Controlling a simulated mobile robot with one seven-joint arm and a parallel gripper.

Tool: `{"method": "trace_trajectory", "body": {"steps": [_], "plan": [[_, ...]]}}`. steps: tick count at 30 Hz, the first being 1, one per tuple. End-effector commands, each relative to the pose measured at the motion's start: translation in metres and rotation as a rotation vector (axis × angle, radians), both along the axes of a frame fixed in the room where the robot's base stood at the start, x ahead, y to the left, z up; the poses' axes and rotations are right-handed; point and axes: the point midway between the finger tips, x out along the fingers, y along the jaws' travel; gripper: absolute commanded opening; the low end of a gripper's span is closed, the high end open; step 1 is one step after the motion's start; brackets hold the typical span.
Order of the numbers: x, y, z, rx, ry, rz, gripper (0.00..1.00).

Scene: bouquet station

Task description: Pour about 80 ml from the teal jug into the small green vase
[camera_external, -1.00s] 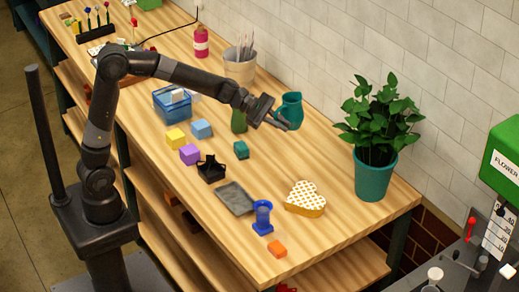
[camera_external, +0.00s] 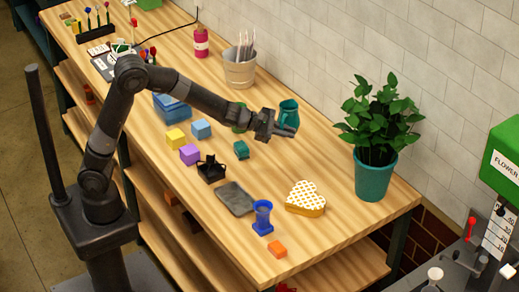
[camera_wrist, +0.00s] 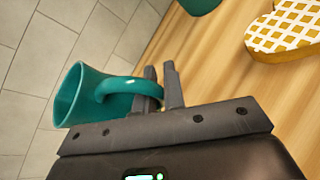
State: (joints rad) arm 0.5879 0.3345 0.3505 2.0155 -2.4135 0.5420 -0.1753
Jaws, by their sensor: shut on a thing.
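The teal jug (camera_external: 288,110) is at the right of my gripper's wrist in the external view, its lower part hidden behind the fingers. In the wrist view the jug (camera_wrist: 78,100) shows its wide mouth at the left and its curved handle reaching to the fingers. My gripper (camera_external: 287,131) is shut on the jug's handle; its fingertips also show in the wrist view (camera_wrist: 160,85). I cannot tell whether the jug's base touches the table. The small green vase (camera_external: 236,128) stands left of the jug, mostly hidden behind my arm.
A potted plant (camera_external: 370,176) stands to the right by the wall.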

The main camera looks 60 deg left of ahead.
Motion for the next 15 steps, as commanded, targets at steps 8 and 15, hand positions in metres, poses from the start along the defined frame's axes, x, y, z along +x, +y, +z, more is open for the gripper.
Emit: {"method": "trace_trajectory", "body": {"steps": [8, 15], "plan": [[0.008, 0.014, -0.013, 0.0, 0.002, 0.109, 0.0], [0.012, 0.023, -0.017, -0.001, 0.002, 0.173, 0.0]]}}
